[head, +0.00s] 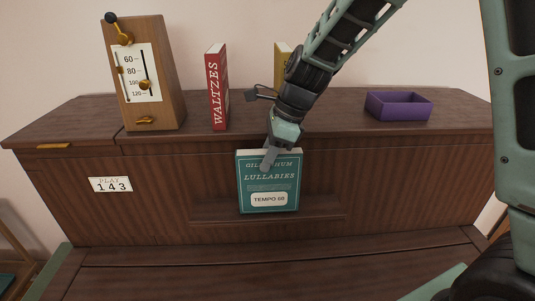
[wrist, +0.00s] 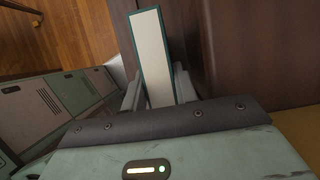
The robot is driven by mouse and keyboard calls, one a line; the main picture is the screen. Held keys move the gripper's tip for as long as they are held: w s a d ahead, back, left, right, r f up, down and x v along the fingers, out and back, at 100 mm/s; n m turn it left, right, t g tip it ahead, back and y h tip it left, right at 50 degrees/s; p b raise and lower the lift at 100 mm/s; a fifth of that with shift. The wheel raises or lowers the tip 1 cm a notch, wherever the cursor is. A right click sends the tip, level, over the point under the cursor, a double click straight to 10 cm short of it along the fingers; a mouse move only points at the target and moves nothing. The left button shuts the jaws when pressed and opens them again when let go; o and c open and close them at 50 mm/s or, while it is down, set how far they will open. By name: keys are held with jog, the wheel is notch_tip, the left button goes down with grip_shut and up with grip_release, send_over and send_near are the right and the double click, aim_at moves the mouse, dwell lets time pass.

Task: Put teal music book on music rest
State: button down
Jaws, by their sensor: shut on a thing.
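The teal music book (head: 268,203) stands upright, its cover facing me, with "Lullabies" and "Tempo 60" on it. It is in front of the piano's upright panel, at the music rest (head: 325,206), a recessed panel with a ledge. Its lower edge appears at or just above the ledge; I cannot tell if it touches. My gripper (head: 270,158) is shut on the book's top edge from above. In the wrist view the pale page edge of the book (wrist: 154,60) lies between the two fingers of my gripper (wrist: 158,88).
On the piano top (head: 340,115) stand a wooden metronome (head: 165,75), a red "Waltzes" book (head: 217,90), a yellow book (head: 281,62) partly behind my arm, and a purple tray (head: 398,106). The closed lid below is clear.

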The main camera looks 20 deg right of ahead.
jog(key=shift+f, duration=0.2)
jog(key=c, duration=1.4)
grip_release()
jog(key=shift+o, duration=0.2)
jog(key=shift+r, duration=0.1)
jog(key=shift+r, duration=0.35)
jog(key=b+v, duration=0.1)
jog(key=v, duration=1.1)
jog(key=shift+s+r, duration=0.1)
jog(key=shift+r, duration=0.05)
